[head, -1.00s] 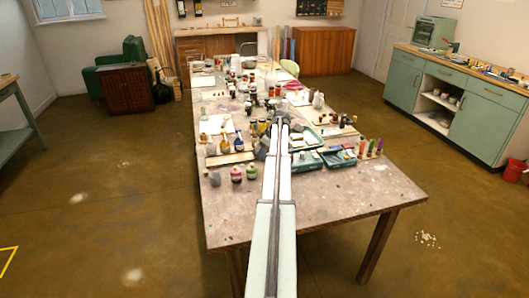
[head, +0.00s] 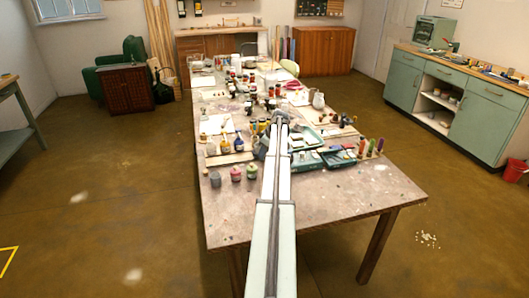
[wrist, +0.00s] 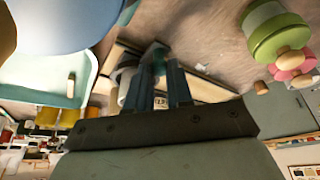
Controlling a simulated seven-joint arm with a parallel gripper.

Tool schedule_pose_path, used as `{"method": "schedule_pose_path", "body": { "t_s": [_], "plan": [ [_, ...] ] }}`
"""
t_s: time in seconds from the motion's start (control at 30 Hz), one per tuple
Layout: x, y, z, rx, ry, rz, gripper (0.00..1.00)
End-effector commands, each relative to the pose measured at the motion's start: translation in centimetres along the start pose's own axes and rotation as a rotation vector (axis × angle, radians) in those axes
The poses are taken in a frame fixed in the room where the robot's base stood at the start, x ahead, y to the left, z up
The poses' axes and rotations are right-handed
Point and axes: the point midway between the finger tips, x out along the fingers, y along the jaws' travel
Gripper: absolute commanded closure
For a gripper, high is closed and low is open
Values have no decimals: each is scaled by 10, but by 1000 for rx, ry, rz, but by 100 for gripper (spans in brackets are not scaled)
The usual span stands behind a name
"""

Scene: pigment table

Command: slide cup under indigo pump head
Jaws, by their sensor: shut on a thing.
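In the wrist view my gripper (wrist: 156,62) shows two dark fingers reaching away from the camera. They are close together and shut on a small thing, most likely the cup. A pale grey-white rounded form (wrist: 124,82) shows beside the fingers, but its outline is partly hidden. In the head view my arm covers the gripper and what it holds.
A green jar (wrist: 275,32) and a pink jar (wrist: 292,62) stand near the gripper in the wrist view. A teal tray (head: 306,161) lies right of my arm. The front of the paint-stained table (head: 345,205) is clear; its back is crowded.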

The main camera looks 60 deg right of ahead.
Motion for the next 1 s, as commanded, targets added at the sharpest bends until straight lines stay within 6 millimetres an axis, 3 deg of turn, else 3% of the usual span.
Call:
{"method": "schedule_pose_path", "body": {
  "t_s": [0.4, 0.8, 0.83, 1.0],
  "plan": [
    [21, -57, -52, -2, 1, -1, 100],
    [23, -62, -57, 0, 1, -1, 100],
    [23, -62, -57, 0, 1, -1, 76],
    [23, -62, -57, 0, 1, -1, 60]
  ]
}}
